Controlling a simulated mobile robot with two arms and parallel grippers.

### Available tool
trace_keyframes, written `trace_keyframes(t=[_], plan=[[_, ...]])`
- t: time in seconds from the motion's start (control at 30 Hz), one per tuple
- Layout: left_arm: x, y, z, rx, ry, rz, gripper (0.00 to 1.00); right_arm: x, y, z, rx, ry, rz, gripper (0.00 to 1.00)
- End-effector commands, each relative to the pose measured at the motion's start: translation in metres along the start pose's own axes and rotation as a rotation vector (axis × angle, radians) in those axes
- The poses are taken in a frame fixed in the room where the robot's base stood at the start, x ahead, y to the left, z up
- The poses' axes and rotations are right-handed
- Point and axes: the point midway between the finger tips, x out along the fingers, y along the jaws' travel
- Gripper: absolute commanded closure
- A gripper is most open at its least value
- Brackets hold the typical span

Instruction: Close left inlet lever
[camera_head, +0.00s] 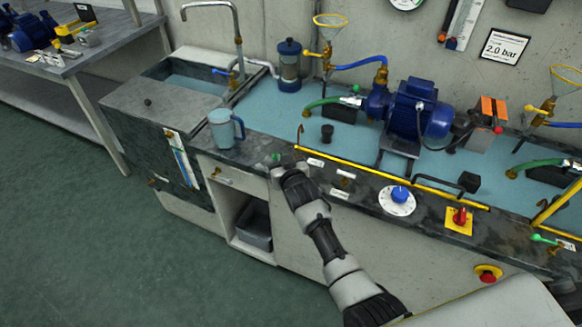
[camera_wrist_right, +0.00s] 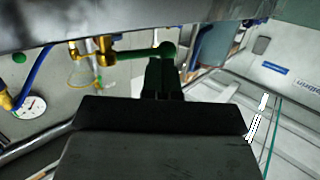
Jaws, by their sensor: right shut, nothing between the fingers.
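The left inlet lever (camera_head: 276,157) is a small green handle at the front edge of the bench, partly hidden by my right gripper (camera_head: 282,166). The dark fingers of my right gripper (camera_wrist_right: 161,72) are shut and empty. Their tips are at the knob; I cannot tell whether they touch it. My left gripper is not in view.
A light blue mug (camera_head: 221,130) stands on the bench left of the lever. A yellow rail (camera_head: 380,175) runs along the bench front to the right. A blue knob dial (camera_head: 398,199) and a red-yellow switch (camera_head: 460,217) lie further right. A second green lever (camera_head: 542,239) is at far right.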

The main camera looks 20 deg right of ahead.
Motion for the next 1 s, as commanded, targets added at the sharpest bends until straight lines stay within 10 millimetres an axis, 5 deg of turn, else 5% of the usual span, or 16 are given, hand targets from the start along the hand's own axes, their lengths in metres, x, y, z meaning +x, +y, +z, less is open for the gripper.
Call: trace_keyframes(t=[1.0], plan=[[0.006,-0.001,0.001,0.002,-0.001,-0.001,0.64,0.017,0.001,-0.004,-0.001,0.001,0.001,1.0]])
